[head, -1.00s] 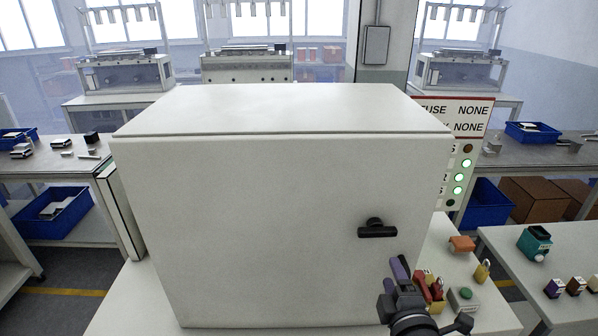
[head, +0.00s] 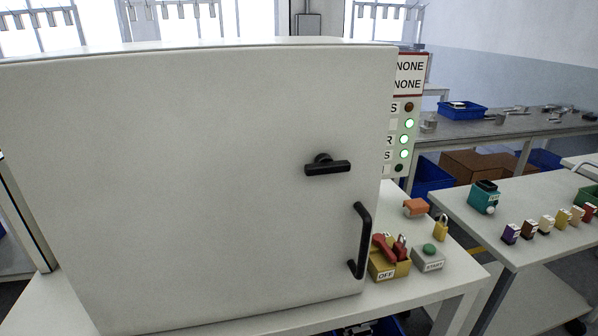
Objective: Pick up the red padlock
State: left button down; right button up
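What looks like the small red padlock (head: 400,250) is at the yellow box marked OFF (head: 384,273), beside a red lever (head: 382,248). It is small and partly overlapped, so I cannot tell whether it hangs on the box or rests against it. A yellow padlock (head: 441,229) stands apart, farther back on the same table. Neither of my grippers can be made out in the head view now.
A big pale cabinet (head: 190,180) with a black latch (head: 327,168) and black door handle (head: 362,240) fills the left. A START button box (head: 428,258) and orange block (head: 415,208) are nearby. A right-hand table (head: 515,245) holds a teal device (head: 484,197) and several small blocks.

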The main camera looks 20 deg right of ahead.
aim_at(399, 249)
jog(key=z, duration=1.55)
